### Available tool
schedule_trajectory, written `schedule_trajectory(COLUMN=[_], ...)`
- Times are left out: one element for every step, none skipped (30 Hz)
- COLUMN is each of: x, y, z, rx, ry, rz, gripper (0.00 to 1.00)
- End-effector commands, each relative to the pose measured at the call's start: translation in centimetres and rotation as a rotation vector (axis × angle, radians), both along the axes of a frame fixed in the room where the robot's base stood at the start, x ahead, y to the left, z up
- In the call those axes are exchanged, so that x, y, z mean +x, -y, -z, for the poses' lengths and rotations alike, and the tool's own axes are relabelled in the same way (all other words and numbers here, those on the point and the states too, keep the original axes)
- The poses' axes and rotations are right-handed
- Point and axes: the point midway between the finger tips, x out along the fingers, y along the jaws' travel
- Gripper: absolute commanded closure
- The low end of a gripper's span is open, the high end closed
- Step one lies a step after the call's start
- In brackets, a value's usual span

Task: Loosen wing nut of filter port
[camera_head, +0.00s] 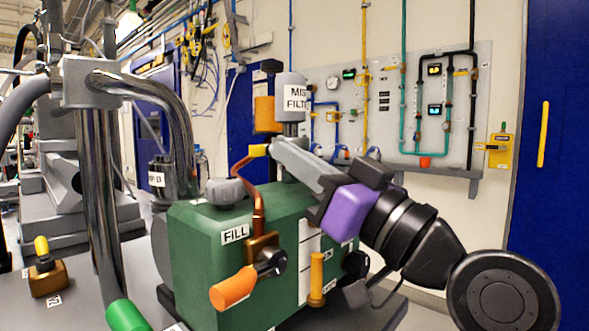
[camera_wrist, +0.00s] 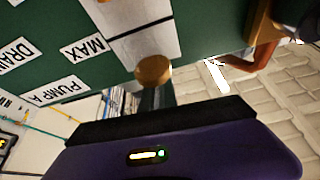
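The green pump box (camera_head: 200,250) bears a "FILL" label, and a canister labelled "MIST FILTER" (camera_head: 291,90) stands above it. An orange piece (camera_head: 265,113) sits beside the canister; I cannot tell whether it is the wing nut. My gripper (camera_head: 278,148), with its purple housing, comes from the right, and its grey end reaches over the box just below the canister. It lies close to a yellow-ended copper pipe (camera_head: 258,195); contact is unclear. A round brown knob (camera_wrist: 153,70) shows beyond the bar.
The box front has an orange-handled valve (camera_head: 233,289), a white strip and an orange post (camera_head: 317,275). A grey lobed knob (camera_head: 230,191) sits on its top left. Shiny pipes (camera_head: 100,190) rise on the left. A wall panel with gauges (camera_head: 400,100) stands behind.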

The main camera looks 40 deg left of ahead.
Motion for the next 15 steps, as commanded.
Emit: schedule_trajectory(x=[0.07, 0.07, 0.07, 0.07, 0.07, 0.07, 0.07, 0.07, 0.07, 0.07, 0.07, 0.07, 0.06, 0.06, 0.02], y=[-0.17, -0.16, -0.17, -0.17, -0.17, -0.17, -0.17, -0.17, -0.17, -0.17, -0.17, -0.17, -0.18, -0.19, -0.18], z=[0.03, 0.02, 0.00, 0.00, -0.01, -0.01, -0.01, -0.01, -0.01, -0.01, -0.01, 0.00, 0.00, -0.01, -0.01], rx=[-0.002, -0.002, -0.002, -0.002, -0.002, -0.002, -0.002, -0.002, -0.002, -0.002, -0.002, -0.002, -0.002, -0.002, -0.002], ry=[0.001, 0.001, 0.001, 0.001, 0.001, 0.001, 0.001, 0.001, 0.000, 0.000, 0.000, 0.000, 0.000, 0.000, 0.001], rz=[0.002, 0.002, 0.002, 0.002, 0.002, 0.002, 0.002, 0.002, 0.001, 0.001, 0.001, 0.001, 0.001, 0.001, 0.000], gripper=[1.00, 1.00, 1.00, 1.00, 1.00, 1.00, 1.00, 1.00, 1.00, 1.00, 0.95, 0.87, 0.81, 0.75, 0.75])
